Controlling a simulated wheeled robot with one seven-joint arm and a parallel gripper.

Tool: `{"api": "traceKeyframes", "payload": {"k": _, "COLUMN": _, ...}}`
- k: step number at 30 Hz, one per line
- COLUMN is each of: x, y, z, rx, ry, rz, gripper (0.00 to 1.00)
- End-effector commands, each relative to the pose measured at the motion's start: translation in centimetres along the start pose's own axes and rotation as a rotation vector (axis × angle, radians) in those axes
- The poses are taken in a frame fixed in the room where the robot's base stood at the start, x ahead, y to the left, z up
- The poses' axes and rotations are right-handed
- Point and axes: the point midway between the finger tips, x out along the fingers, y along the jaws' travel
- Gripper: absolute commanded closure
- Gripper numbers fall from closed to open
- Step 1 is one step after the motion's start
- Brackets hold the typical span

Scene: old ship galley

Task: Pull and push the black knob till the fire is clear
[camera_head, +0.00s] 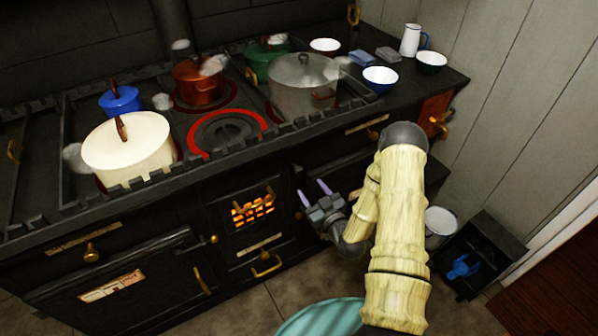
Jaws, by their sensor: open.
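The fire glows orange behind the dark bars of a small grate door (253,210) in the front of the black stove (150,215). I cannot make out a black knob; it may be lost against the dark stove front or hidden behind my arm. My gripper (315,193) is in front of the stove, just right of the grate. Its two pale lavender fingers are apart, with nothing seen between them. I cannot tell whether the fingers touch the stove front.
Several pots, including a cream one (128,148) and a grey one (303,84), stand on the railed stove top. Brass handles (267,266) stick out of the stove front. A black box (470,255) stands on the floor at the right. A teal round thing (322,318) is at the bottom.

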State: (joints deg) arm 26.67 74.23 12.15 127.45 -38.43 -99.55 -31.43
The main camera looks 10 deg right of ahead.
Motion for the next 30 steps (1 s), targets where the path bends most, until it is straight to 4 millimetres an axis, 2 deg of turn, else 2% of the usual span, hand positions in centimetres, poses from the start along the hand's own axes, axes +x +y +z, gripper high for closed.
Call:
{"api": "traceKeyframes", "payload": {"k": 9, "x": 5.8, "y": 0.0, "z": -0.2, "rx": -0.001, "ry": 0.005, "rz": -0.001, "gripper": 0.46}}
{"api": "traceKeyframes", "payload": {"k": 15, "x": 8.4, "y": 0.0, "z": -0.1, "rx": -0.001, "ry": 0.002, "rz": -0.001, "gripper": 0.46}}
{"api": "traceKeyframes", "payload": {"k": 19, "x": 9.1, "y": -0.1, "z": -0.1, "rx": 0.001, "ry": 0.002, "rz": -0.001, "gripper": 0.46}}
{"api": "traceKeyframes", "payload": {"k": 26, "x": 9.2, "y": 0.0, "z": 0.0, "rx": 0.001, "ry": 0.001, "rz": -0.001, "gripper": 0.46}}
{"api": "traceKeyframes", "payload": {"k": 30, "x": 9.2, "y": 0.0, "z": 0.0, "rx": 0.001, "ry": 0.001, "rz": 0.000, "gripper": 0.70}}
